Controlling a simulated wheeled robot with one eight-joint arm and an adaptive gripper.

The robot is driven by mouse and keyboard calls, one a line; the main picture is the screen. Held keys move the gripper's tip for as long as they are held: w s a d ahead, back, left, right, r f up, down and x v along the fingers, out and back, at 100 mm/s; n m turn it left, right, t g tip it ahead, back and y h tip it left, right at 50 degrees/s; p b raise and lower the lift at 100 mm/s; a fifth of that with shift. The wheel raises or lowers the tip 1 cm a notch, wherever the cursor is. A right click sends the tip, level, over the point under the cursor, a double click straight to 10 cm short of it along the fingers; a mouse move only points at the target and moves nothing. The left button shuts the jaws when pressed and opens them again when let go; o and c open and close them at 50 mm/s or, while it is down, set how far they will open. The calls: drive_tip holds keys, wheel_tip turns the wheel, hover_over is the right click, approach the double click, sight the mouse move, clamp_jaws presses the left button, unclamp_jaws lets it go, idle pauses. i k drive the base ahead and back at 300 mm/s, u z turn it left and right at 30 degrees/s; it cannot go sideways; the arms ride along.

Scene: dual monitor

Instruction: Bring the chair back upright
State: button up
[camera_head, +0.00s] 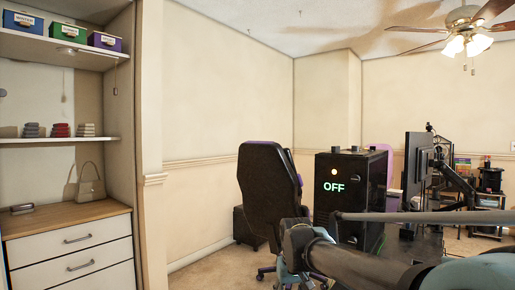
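A black office chair (266,190) with purple trim stands left of the black cabinet, in the middle of the view. Its tall backrest shows mostly from behind and leans slightly, with its top toward the left. Part of its wheeled base shows near the floor. The seat is mostly hidden. My arm reaches in from the lower right, and its far end, where my gripper (294,240) is, overlaps the lower right part of the chair. I cannot tell whether it touches the chair. The fingers cannot be made out.
A black cabinet (345,205) marked "OFF" stands right of the chair. A monitor (417,165) on an arm stands farther right. A white drawer unit (70,248) fills the lower left, below shelves. Carpet (215,268) is open left of the chair.

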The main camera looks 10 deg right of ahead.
sight(270, 185)
drive_tip(key=u, duration=0.3)
drive_tip(key=k, duration=0.35)
drive_tip(key=u, duration=0.85)
drive_tip(key=k, duration=0.8)
drive_tip(key=u, duration=0.8)
drive_tip(key=i, duration=1.15)
drive_tip(key=z, duration=0.55)
drive_tip(key=i, duration=1.1)
drive_tip(key=z, duration=0.95)
drive_tip(key=i, duration=0.9)
drive_tip(key=z, duration=1)
drive_tip(key=i, duration=0.6)
drive_tip(key=z, duration=0.35)
